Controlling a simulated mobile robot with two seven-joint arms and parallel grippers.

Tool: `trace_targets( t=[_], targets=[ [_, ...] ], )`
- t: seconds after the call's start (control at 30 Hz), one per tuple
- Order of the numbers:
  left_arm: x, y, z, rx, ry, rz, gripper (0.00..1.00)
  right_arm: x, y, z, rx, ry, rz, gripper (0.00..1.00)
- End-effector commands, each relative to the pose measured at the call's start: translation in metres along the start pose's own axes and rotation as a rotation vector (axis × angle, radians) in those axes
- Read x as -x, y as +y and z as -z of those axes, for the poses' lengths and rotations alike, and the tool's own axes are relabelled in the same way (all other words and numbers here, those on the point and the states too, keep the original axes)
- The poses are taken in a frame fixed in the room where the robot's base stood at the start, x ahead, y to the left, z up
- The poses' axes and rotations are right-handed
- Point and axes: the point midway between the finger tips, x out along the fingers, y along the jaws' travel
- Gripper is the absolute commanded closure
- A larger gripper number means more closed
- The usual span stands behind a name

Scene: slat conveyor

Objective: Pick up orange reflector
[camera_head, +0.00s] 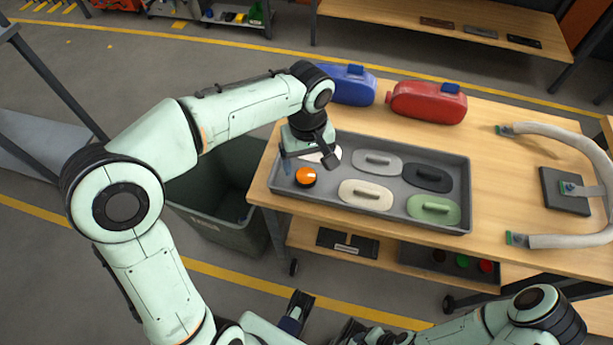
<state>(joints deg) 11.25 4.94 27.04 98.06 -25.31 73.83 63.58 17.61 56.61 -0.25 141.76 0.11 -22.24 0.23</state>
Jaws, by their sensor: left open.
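The orange reflector (305,176) is a small round orange piece in the left end of a grey tray (371,215) on the wooden table. My left gripper (306,165) is over that end of the tray, pointing down, with its fingers apart and nothing seen between them. The reflector shows just below and between the fingertips; I cannot tell whether they touch it. A white piece (320,155) behind the gripper is partly hidden. My right arm is low at the bottom right, and its gripper is not clearly seen.
The tray also holds grey (376,163), black (428,178), cream (366,194) and green (434,209) handled pieces. Blue (349,86) and red (428,102) containers stand behind it. A curved pale tube (560,135) lies right. A dark bin (222,200) stands left of the table.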

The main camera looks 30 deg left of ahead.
Motion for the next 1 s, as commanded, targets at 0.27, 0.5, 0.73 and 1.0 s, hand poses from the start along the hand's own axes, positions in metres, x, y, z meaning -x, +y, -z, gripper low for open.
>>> trace_targets(
  t=[0.27, 0.5, 0.73, 1.0],
  targets=[
    [-0.027, -0.003, -0.002, 0.000, -0.004, 0.003, 0.15, -0.004, 0.000, 0.002, 0.001, 0.006, 0.002, 0.61],
    [-0.057, -0.003, -0.002, -0.001, -0.002, 0.001, 0.15, -0.007, 0.001, 0.004, 0.002, 0.013, 0.003, 0.61],
    [-0.059, -0.003, -0.002, -0.001, 0.000, -0.001, 0.15, -0.006, 0.000, 0.005, 0.002, 0.014, 0.003, 0.61],
    [-0.059, -0.003, -0.002, -0.001, 0.000, -0.001, 0.75, -0.006, 0.000, 0.005, 0.002, 0.014, 0.003, 0.61]
  ],
)
